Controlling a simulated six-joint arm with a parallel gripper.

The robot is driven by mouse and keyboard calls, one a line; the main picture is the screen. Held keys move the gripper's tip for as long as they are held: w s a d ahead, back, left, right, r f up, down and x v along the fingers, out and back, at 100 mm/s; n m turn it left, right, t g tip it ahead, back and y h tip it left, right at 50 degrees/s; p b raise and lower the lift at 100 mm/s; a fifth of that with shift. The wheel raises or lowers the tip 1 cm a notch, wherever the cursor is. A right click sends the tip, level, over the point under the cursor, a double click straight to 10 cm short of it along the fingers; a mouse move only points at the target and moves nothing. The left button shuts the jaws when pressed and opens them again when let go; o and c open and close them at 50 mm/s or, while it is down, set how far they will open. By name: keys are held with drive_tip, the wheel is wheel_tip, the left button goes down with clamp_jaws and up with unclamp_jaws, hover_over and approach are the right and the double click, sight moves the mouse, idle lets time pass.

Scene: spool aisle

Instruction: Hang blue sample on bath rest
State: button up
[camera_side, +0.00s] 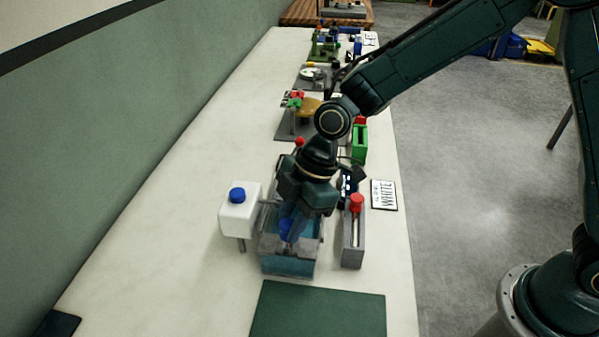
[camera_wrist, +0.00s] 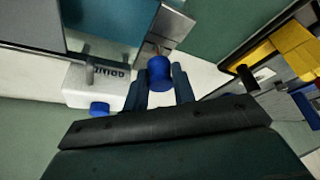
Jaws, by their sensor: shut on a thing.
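My gripper (camera_side: 297,212) points down over the bath (camera_side: 290,267), a grey-rimmed tank with teal liquid. Its fingers (camera_wrist: 161,88) are shut on the blue sample (camera_wrist: 159,72), a short blue cylinder with a thin rod beyond it. The blue sample also shows in the side view (camera_side: 285,228), at the bath's opening and partly hidden by my gripper. In the wrist view, the teal liquid of the bath (camera_wrist: 118,22) lies beyond the sample, with a grey metal part (camera_wrist: 172,24) at its edge. I cannot tell whether the sample touches the bath rest, which I cannot pick out clearly.
A white bottle (camera_side: 238,215) with a blue cap stands left of the bath. A grey holder (camera_side: 353,247) with a red-topped piece stands to the right, near a "WHITE" card (camera_side: 384,195). A green mat (camera_side: 318,312) lies in front. More fixtures stand behind.

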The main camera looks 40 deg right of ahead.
drive_tip(key=shift+f, duration=0.3)
drive_tip(key=shift+f, duration=0.35)
drive_tip(key=shift+f, duration=0.35)
drive_tip(key=shift+f, duration=0.25)
drive_tip(key=o, duration=1)
drive_tip(key=shift+o, duration=0.2)
drive_tip(key=shift+r, duration=0.1)
drive_tip(key=v, duration=1.3)
drive_tip(key=shift+r, duration=0.3)
